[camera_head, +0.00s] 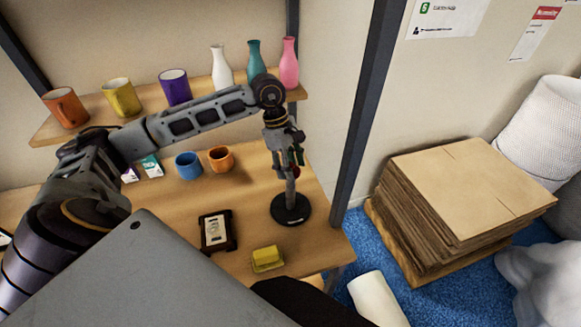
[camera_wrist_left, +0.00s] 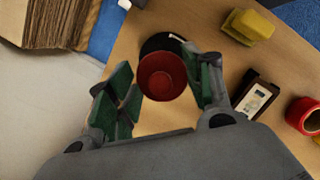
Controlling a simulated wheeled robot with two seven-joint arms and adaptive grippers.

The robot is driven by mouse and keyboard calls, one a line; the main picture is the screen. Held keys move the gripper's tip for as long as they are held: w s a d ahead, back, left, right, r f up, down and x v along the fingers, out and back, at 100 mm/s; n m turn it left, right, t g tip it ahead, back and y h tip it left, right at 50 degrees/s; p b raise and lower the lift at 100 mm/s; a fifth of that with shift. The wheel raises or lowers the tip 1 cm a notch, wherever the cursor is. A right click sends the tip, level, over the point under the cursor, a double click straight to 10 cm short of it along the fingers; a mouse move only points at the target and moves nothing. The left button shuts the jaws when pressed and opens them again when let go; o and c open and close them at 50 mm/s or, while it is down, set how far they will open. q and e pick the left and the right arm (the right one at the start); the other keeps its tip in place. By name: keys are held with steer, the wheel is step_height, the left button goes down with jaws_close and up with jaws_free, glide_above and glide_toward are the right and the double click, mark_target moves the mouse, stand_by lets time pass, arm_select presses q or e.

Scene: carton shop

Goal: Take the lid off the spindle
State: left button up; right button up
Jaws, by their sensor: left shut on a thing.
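My left gripper (camera_head: 286,152) points down over the spindle (camera_head: 291,208), which has a round black base and a thin grey post on the wooden table. In the left wrist view, the round red lid (camera_wrist_left: 161,77) sits between the green finger pads of my left gripper (camera_wrist_left: 160,85). The gripper is shut on the lid. The lid covers much of the black base below it in that view. In the head view the fingers hide most of the lid, and I cannot tell whether it still touches the post. My right gripper is not in view.
A dark-framed card (camera_head: 216,231) and a yellow butter dish (camera_head: 267,258) lie left of and in front of the base. Blue (camera_head: 188,166) and orange (camera_head: 221,159) mugs stand behind. The shelf (camera_head: 110,124) above holds mugs and vases. A dark upright (camera_head: 365,115) stands right.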

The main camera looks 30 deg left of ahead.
mark_target(291, 164)
arm_select(q)
steer(key=shift+r, duration=0.15)
steer(key=shift+r, duration=0.9)
steer(key=shift+r+b, duration=0.8)
steer(key=shift+r, duration=3.15)
steer(key=shift+f, duration=0.1)
